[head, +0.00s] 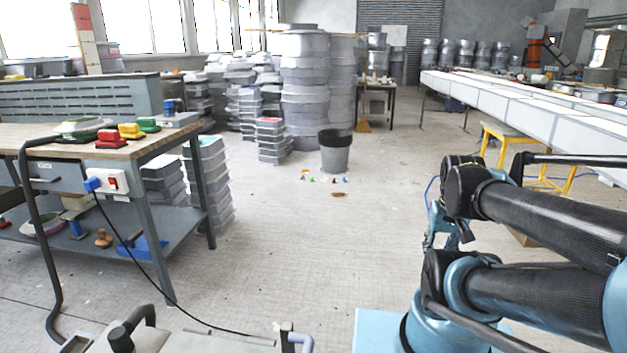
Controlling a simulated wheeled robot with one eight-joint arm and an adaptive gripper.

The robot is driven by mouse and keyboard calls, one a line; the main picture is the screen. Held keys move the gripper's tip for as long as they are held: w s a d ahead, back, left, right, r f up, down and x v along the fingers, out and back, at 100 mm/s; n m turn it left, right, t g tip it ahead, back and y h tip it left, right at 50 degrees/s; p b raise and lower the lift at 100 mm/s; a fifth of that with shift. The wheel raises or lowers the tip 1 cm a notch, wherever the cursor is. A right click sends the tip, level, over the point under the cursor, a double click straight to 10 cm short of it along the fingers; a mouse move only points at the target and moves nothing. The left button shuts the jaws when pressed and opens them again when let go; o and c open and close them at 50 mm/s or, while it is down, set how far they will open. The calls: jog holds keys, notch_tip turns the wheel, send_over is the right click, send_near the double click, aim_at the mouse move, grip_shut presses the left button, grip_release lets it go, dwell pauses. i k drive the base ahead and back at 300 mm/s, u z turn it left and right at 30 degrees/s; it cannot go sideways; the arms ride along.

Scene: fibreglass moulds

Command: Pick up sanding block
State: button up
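Several small coloured blocks with raised, handle-like tops stand at the right part of the wooden workbench (90,152) on the left: a red one (110,138), a yellow one (131,131) and a green one (148,125). They look like sanding blocks, but I cannot tell which one the task means. My arm is folded at the right, far from the bench. What may be my gripper (436,228) shows as a small teal and black part beside the arm, partly hidden. Its fingers are not clear, and I see nothing held in it.
A power socket box with a hanging cable and a black hose is at the bench front. The lower shelf (100,230) holds tools. A grey bin (335,152) stands mid-floor with small coloured bits before it. Stacked moulds stand behind. The middle floor is mostly clear. A yellow stool (505,135) is right.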

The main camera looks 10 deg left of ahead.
aim_at(111, 139)
jog(key=u, duration=0.1)
jog(key=i, duration=1.05)
jog(key=u, duration=0.55)
jog(key=i, duration=1)
jog(key=u, duration=1.3)
jog(key=i, duration=1.1)
jog(key=u, duration=0.6)
